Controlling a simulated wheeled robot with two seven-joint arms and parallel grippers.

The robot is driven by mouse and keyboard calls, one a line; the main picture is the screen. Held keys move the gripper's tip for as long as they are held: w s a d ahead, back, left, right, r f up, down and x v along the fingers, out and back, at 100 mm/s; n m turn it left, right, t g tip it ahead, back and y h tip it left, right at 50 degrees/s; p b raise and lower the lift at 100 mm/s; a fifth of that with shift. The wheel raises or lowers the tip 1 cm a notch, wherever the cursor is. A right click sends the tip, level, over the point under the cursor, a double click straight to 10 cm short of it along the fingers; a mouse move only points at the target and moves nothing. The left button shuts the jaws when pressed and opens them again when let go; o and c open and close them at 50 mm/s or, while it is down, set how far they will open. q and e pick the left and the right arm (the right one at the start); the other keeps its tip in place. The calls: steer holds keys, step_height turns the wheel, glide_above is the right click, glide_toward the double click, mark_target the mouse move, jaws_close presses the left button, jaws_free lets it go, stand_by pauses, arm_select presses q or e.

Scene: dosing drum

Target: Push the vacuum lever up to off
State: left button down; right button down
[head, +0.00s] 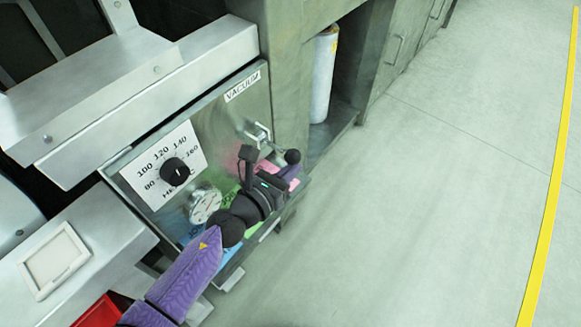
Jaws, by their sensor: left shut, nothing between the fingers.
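The vacuum lever (292,156) has a black ball knob and a thin metal shaft. It comes from a metal bracket (258,134) on the grey panel, below the VACUUM label (242,86). The shaft slants down and right, with the knob at its lower end. My left gripper (275,178) is shut and empty. It is just below and left of the knob in the picture; I cannot tell whether it touches the lever. My dark hand hides part of the panel's lower right. My right gripper is not in view.
A black dial (175,171) on a white numbered plate and a round gauge (204,205) sit on the panel. Coloured items, partly hidden, lie along the panel's lower edge. A white cylinder (323,72) stands in an open bay. The floor (420,210) at right is clear.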

arm_select(q)
steer(key=shift+r, duration=0.1)
steer(key=shift+r+n+p, duration=0.25)
steer(key=shift+n+p, duration=0.05)
steer(key=shift+n, duration=0.1)
